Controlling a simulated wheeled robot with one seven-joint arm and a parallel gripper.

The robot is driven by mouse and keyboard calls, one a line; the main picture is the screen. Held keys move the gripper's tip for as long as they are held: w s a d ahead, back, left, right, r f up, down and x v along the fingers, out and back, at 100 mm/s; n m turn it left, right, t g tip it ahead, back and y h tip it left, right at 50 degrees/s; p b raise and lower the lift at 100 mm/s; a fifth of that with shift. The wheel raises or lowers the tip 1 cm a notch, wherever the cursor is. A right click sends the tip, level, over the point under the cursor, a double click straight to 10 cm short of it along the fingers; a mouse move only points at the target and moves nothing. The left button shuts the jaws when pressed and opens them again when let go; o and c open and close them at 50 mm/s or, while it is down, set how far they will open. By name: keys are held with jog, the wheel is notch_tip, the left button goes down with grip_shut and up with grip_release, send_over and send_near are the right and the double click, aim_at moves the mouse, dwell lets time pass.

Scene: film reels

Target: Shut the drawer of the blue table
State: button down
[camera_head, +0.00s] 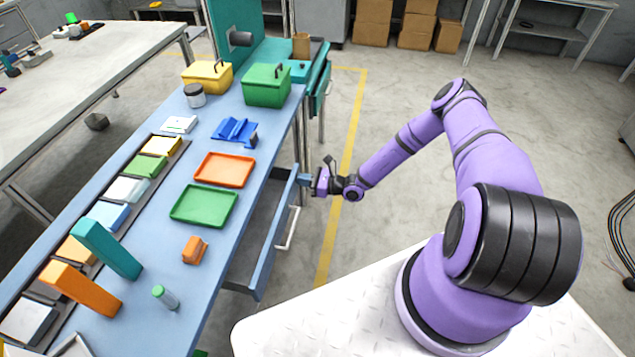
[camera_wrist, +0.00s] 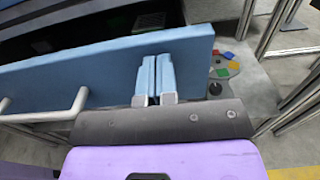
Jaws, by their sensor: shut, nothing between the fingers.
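The blue table (camera_head: 214,215) runs along the left of the head view. Its drawer (camera_head: 262,260) stands pulled out on the table's right side, with a white bar handle (camera_head: 290,228) on its blue front. My gripper (camera_head: 304,179) is shut and empty, at the far end of the drawer front. In the wrist view the drawer front (camera_wrist: 100,68) crosses the picture, with its handle (camera_wrist: 50,112) at the left. The blue fingers of my gripper (camera_wrist: 155,62) are together and overlap the front's right part. I cannot tell whether they touch it.
Trays, a green box (camera_head: 267,85), a yellow box (camera_head: 207,77) and several small items stand on the tabletop. A teal station (camera_head: 318,85) with its own drawer stands at the back. The floor right of the drawer is clear, with a yellow line (camera_head: 343,160).

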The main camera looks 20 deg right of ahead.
aim_at(287, 177)
jog(key=x, duration=0.5)
jog(key=shift+w+a+r, duration=0.1)
jog(key=shift+w+a, duration=0.05)
jog(key=shift+a, duration=0.05)
jog(key=shift+a, duration=0.1)
